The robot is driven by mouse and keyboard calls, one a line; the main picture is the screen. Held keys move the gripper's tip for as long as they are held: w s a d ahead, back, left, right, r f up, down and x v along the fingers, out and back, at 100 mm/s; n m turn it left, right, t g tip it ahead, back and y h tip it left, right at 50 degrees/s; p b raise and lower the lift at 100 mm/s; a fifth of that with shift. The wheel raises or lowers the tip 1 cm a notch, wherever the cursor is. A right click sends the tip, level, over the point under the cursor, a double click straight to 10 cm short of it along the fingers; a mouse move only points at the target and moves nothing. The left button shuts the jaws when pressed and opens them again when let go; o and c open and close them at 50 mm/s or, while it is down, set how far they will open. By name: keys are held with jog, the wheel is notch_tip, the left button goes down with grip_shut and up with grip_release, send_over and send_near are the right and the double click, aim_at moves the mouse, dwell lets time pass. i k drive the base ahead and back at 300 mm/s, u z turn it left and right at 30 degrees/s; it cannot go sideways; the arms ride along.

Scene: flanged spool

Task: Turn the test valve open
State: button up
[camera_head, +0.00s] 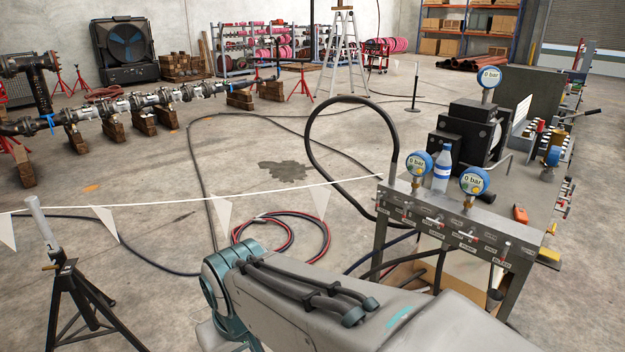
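The valve panel (450,222) is the front face of a grey metal bench at the right. It carries a row of small valves with red handles, one of them a red-handled valve (476,238) near the middle. The small labels beside them are too small to read surely, so I cannot tell which is the test valve or how its handle stands. Two blue gauges, a left gauge (418,164) and a right gauge (474,181), stand above the panel and read 0 bar. My arm crosses the bottom middle, in front of the panel's lower part. My gripper is not in view.
A water bottle (442,170) stands on the bench between the gauges. A black hose (312,150) loops up to the panel. A white flag line (270,191) crosses in front. A black stand (78,295) is at lower left. Red and blue hoses (285,228) lie on the floor.

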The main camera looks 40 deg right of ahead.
aim_at(378, 197)
jog(key=z, duration=0.5)
jog(key=i, duration=1.05)
jog(key=z, duration=1.35)
jog(key=i, duration=0.4)
jog(key=z, duration=0.35)
